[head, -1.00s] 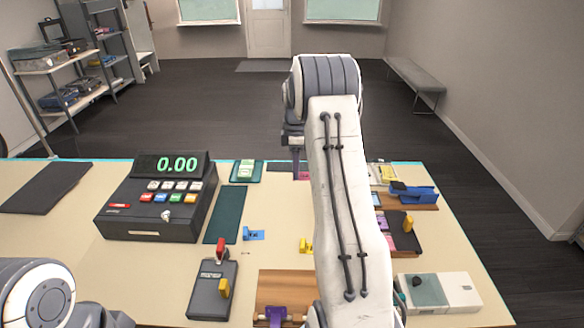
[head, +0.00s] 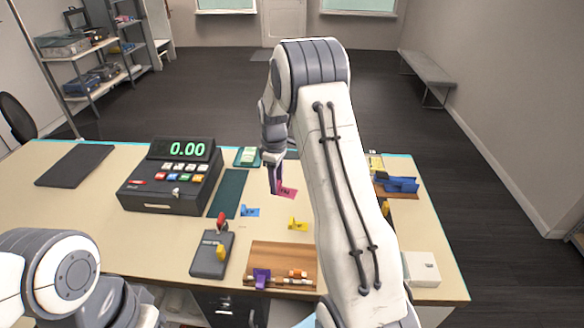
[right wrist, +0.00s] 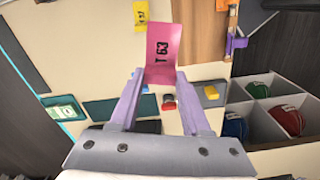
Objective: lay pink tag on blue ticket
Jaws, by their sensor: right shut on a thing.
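The pink tag (head: 287,192), marked "T 63" in the right wrist view (right wrist: 163,48), is held in my right gripper (head: 274,181). The gripper's two purple fingers (right wrist: 155,85) are shut on its near end, and the tag sticks out beyond them. The blue ticket (head: 250,211) lies on the counter, left of and nearer than the tag in the head view. The tag looks raised above the counter, apart from the ticket. In the right wrist view the ticket is mostly hidden. My left arm is at the lower left; its gripper does not show.
A yellow ticket (head: 298,224) lies right of the blue one. A dark device (head: 212,254) with red and yellow knobs and a wooden board (head: 282,258) stand nearer. The cash register (head: 170,180) and a dark green mat (head: 229,193) are at left.

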